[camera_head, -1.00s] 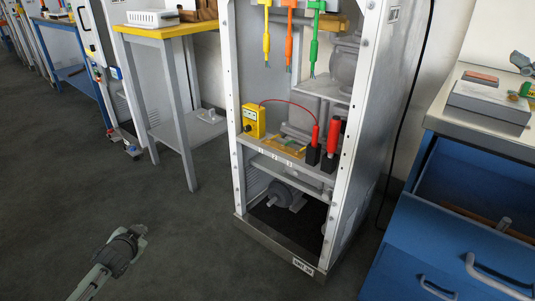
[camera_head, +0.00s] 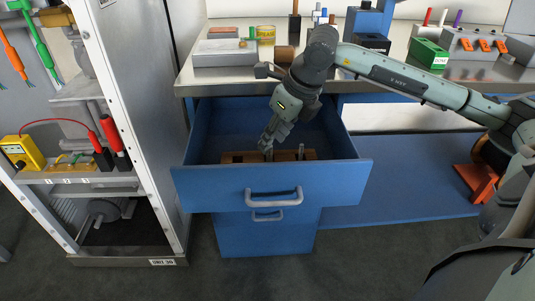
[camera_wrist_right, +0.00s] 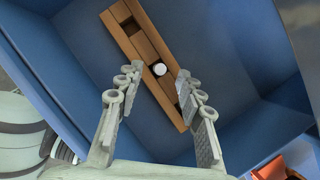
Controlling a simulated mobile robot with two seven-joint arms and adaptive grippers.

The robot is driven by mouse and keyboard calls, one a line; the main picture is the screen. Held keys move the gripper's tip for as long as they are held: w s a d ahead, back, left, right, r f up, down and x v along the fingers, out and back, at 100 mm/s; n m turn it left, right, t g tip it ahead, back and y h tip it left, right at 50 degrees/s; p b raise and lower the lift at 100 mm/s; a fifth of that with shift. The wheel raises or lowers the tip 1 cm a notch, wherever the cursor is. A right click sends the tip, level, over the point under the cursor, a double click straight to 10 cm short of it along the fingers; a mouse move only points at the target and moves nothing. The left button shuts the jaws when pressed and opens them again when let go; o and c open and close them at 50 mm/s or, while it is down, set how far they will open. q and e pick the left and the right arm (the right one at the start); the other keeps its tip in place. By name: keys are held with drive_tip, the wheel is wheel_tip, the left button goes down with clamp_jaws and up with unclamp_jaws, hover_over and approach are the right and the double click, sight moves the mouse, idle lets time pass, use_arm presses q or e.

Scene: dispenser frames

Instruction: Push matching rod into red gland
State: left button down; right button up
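A wooden rack (camera_head: 237,157) lies inside the open blue drawer (camera_head: 222,185). Two grey rods stand in it: one at the gripper's tips, another rod (camera_head: 301,152) farther right. My right gripper (camera_head: 270,142) reaches down into the drawer over the rack. In the right wrist view its fingers (camera_wrist_right: 157,78) are spread apart, with the pale round end of a rod (camera_wrist_right: 159,69) showing between them; I see no grip on it. The wooden rack (camera_wrist_right: 139,42) runs diagonally there, with dark slots. I cannot tell which thing is the red gland. My left gripper is out of view.
Two red-handled pieces (camera_head: 114,135) stand in black holders in the cabinet, beside a yellow meter (camera_head: 18,152). The metal bench top (camera_head: 225,79) overhangs the drawer's back. A grey panel (camera_head: 475,44) and green box (camera_head: 428,53) stand on the bench. Drawer walls surround my right gripper.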

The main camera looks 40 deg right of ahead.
sight(269, 156)
drive_tip(key=shift+x, duration=1.35)
clamp_jaws()
drive_tip(key=shift+r, duration=0.1)
